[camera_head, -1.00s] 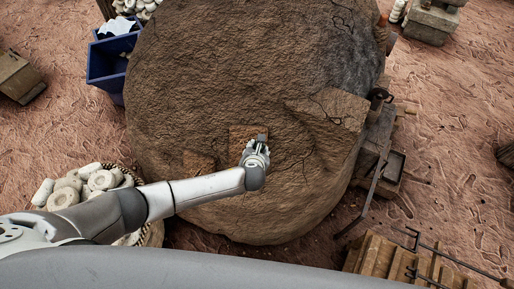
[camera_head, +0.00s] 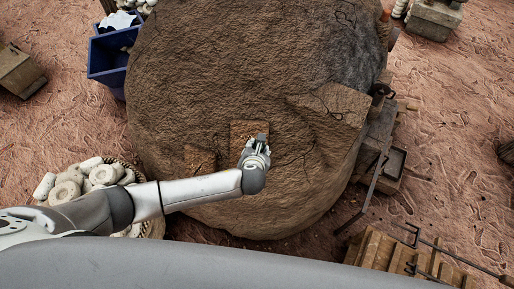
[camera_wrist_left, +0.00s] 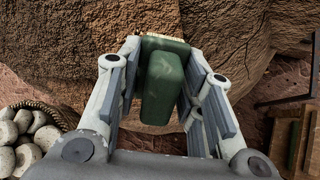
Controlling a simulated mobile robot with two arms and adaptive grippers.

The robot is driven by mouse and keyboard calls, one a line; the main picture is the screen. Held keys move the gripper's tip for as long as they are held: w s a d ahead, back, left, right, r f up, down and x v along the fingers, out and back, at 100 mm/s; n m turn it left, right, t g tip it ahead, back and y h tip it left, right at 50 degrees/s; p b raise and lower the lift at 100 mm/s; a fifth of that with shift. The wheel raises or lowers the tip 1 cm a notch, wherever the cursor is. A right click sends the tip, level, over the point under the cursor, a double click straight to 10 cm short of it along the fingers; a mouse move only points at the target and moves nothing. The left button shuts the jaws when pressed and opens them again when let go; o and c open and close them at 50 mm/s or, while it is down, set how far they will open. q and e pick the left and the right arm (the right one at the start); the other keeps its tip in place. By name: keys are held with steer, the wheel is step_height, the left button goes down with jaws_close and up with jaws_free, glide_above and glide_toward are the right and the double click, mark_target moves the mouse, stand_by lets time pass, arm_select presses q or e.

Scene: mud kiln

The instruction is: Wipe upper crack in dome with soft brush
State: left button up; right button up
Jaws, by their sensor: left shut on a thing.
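The large brown mud dome (camera_head: 205,75) fills the middle of the head view. A lighter, roughly square patch (camera_head: 243,131) on its near face shows dark marks. Thin dark cracks (camera_head: 327,112) run at its right side, and others show near the top. My left gripper (camera_head: 258,147) is at the lower right of the patch. In the left wrist view, my left gripper (camera_wrist_left: 160,62) is shut on the green brush (camera_wrist_left: 162,90). Its pale bristle edge (camera_wrist_left: 165,39) is against or very near the dome; contact is unclear. My right gripper is out of view.
A basket of pale stones (camera_head: 85,180) stands left of the dome, below my left arm. A blue bin (camera_head: 107,65) is at upper left. Wooden pieces and metal rods (camera_head: 405,262) lie at lower right. Reddish ground is open at far right.

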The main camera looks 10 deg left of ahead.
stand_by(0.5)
arm_select(q)
steer(key=shift+s+f, duration=0.1)
steer(key=shift+f, duration=0.1)
step_height(320, 180, down, 3)
steer(key=s+a+b, duration=0.2)
steer(key=b, duration=0.3)
glide_toward(239, 156)
steer(key=shift+b+x, duration=2.1)
steer(key=shift+b, duration=0.85)
steer(key=shift+a, duration=0.1)
steer(key=shift+b+x, duration=0.4)
steer(key=shift+x, duration=0.6)
